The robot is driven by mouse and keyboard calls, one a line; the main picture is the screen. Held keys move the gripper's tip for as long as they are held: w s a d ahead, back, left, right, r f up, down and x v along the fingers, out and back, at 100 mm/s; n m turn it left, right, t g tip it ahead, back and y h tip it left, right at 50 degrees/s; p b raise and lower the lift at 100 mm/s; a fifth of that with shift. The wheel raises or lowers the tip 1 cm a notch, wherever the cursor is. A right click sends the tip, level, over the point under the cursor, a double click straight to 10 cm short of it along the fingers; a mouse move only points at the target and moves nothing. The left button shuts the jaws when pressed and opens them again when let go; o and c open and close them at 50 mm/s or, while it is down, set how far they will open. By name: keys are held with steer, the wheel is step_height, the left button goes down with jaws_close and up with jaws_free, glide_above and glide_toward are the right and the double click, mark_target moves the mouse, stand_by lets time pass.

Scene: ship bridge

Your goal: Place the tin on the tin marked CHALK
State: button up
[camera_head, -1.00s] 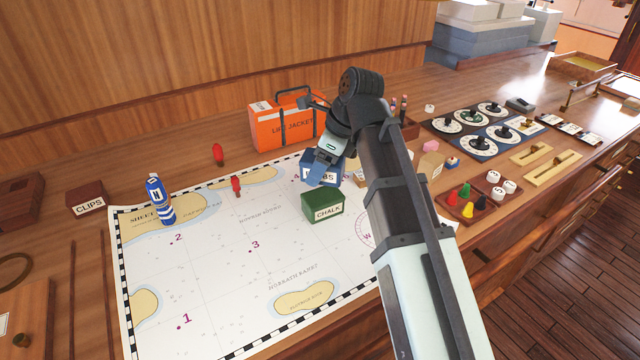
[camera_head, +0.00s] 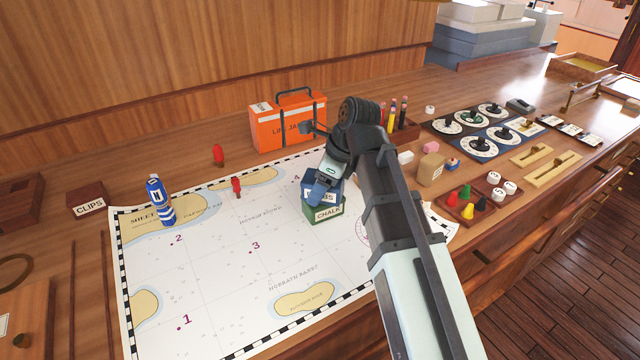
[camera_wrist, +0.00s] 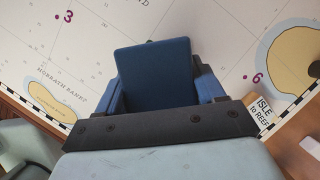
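The blue tin (camera_head: 308,187), with a white label partly hidden by my gripper, is over the green tin marked CHALK (camera_head: 328,213). The green tin stands on the chart. My gripper (camera_head: 322,188) points down and is shut on the blue tin. In the wrist view, the blue tin (camera_wrist: 155,75) fills the space between my fingers and hides nearly all of the green tin. The blue tin is slightly turned relative to the green one. I cannot tell whether it touches the green tin's top or hangs just above it.
An orange life jacket case (camera_head: 286,120) stands behind.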

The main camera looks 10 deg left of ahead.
steer(key=o, duration=0.5)
steer(key=shift+c, duration=0.2)
steer(key=v, duration=1.2)
steer(key=shift+r, duration=0.2)
